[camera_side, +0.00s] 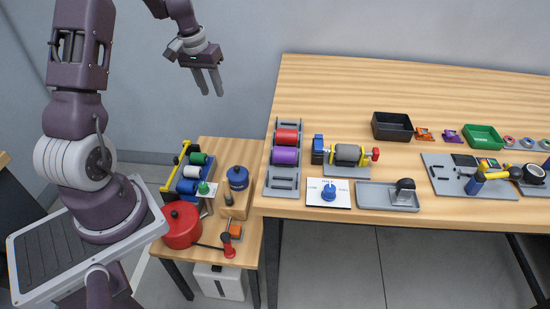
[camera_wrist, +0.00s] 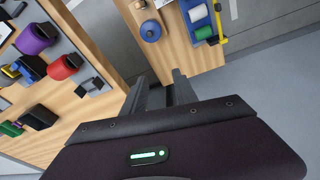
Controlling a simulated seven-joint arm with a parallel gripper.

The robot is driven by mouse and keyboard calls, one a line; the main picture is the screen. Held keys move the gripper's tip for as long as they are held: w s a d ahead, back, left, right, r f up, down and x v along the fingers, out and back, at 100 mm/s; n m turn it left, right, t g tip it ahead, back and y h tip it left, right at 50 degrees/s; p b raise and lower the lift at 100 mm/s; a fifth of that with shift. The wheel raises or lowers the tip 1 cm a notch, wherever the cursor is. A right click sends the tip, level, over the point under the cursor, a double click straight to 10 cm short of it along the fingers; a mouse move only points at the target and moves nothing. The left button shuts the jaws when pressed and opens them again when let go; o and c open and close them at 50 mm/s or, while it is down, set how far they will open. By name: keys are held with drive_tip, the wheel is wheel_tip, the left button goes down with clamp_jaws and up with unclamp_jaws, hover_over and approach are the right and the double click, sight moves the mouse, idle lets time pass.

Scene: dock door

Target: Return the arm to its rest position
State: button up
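My gripper (camera_side: 208,81) hangs in the air at the top of the side view, above and behind the small table. Its two fingers point down with a gap between them, and nothing shows between them. In the wrist view my gripper (camera_wrist: 162,82) shows two dark fingers apart, over the gap between the two tables. It touches no object. My arm rises from a grey base plate at the left of the side view.
The small table (camera_side: 247,243) holds a red pot (camera_side: 181,225), a blue round item (camera_side: 237,178) and a spool rack. The large table (camera_side: 330,85) carries purple (camera_side: 285,156) and red (camera_side: 287,137) rollers, a black bin (camera_side: 392,126) and a green bin (camera_side: 482,137). Air around my gripper is clear.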

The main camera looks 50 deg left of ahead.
drive_tip(key=s+d+r+m+t, duration=0.1)
drive_tip(key=s+d+r+m, duration=0.1)
drive_tip(key=d+r, duration=0.75)
drive_tip(key=s+d+r+m+t, duration=0.1)
drive_tip(key=s+d+r, duration=0.35)
drive_tip(key=d, duration=0.75)
drive_tip(key=s+d+r+m, duration=0.1)
drive_tip(key=s+d, duration=0.3)
drive_tip(key=s, duration=0.3)
drive_tip(key=s+d+r+m+t, duration=0.1)
drive_tip(key=s+d+r+m, duration=0.1)
drive_tip(key=s+d, duration=0.3)
drive_tip(key=shift+s+d, duration=0.25)
drive_tip(key=shift+s, duration=0.85)
